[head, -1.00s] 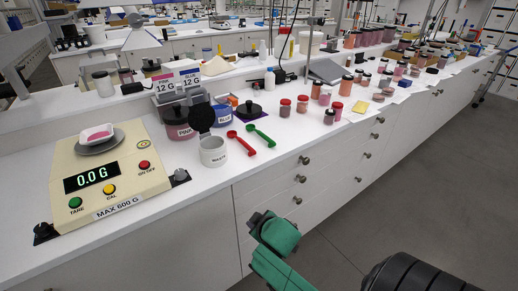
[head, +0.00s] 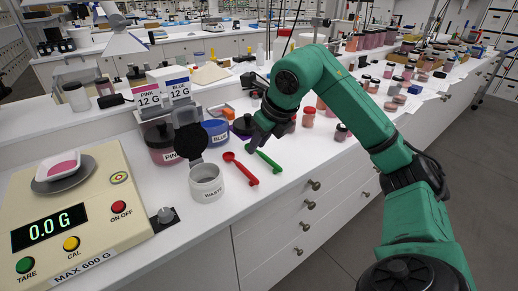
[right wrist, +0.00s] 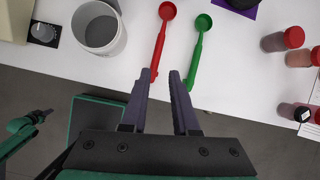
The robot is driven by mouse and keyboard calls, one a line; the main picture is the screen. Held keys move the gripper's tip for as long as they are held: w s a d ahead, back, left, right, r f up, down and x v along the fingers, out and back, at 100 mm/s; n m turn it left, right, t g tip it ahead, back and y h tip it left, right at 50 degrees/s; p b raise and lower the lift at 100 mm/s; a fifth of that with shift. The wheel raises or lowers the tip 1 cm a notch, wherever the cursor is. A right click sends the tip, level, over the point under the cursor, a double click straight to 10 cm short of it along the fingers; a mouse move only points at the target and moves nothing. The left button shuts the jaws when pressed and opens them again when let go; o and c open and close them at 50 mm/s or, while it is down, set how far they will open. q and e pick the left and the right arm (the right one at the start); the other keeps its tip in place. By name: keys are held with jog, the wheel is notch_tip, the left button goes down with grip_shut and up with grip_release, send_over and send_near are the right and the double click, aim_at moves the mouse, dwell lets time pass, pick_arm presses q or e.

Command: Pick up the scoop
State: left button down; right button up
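A red scoop (head: 240,167) and a green scoop (head: 268,161) lie side by side on the white counter (head: 225,240). In the right wrist view the red scoop (right wrist: 160,38) is left and the green scoop (right wrist: 198,50) is right, handles toward me. My right gripper (head: 257,142) is over the scoops in the head view. In the right wrist view its fingers (right wrist: 164,75) are open, with tips near the two handle ends and nothing held between them. A green arm part, seemingly my left arm, shows at the left edge there; its fingers are unclear.
A scale (head: 110,225) reading 0.0 G is farther left, bearing a dish with pink powder. Pink (head: 163,155) and blue (head: 215,138) jars stand behind. Small red-lidded jars (head: 309,110) stand to the right.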

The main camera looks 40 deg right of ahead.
jog(key=m+g+h, duration=0.1)
jog(key=m+h, duration=0.1)
send_near(273, 163)
jog(key=x, duration=0.9)
jog(key=shift+w+d+f+b, duration=0.1)
jog(key=shift+d+f+b, duration=0.05)
jog(key=shift+b, duration=0.2)
grip_shut()
